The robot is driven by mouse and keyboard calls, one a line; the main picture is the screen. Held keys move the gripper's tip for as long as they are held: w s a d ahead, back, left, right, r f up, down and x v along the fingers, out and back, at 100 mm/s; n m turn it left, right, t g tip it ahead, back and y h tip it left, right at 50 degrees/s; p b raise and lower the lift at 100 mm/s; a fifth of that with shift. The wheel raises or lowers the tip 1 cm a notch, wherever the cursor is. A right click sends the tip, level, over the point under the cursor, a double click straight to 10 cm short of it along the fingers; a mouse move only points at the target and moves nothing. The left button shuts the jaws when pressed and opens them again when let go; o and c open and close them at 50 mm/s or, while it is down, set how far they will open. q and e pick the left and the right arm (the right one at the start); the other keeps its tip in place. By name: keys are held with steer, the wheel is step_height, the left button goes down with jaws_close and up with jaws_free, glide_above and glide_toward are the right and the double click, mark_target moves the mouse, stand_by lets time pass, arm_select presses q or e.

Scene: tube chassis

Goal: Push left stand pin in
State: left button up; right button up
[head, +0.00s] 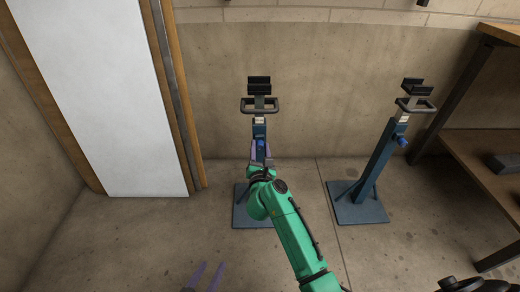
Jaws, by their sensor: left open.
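The left stand (259,128) is a dark blue post on a square base, with a black handle and a black cradle on top. Its pin, a bright blue knob (261,144), faces me on the upper post. My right gripper (261,149) is at this knob, on the end of a green arm from the lower right. Its purple fingers lie on either side of the knob; I cannot tell whether they touch it. My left gripper (207,275) is low in the view, left of the stand, with its purple fingers apart and nothing between them.
A similar right stand (378,160) with a blue knob (402,141) stands to the right. A wooden shelf unit (480,160) is at the right edge. A white panel (110,90) covers part of the wall at left. The floor between the stands is clear.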

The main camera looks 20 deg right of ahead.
steer(key=shift+o, duration=0.6)
steer(key=shift+s+a, duration=0.1)
steer(key=shift+s, duration=0.15)
steer(key=v, duration=1.4)
steer(key=shift+p, duration=0.35)
steer(key=shift+f, duration=0.1)
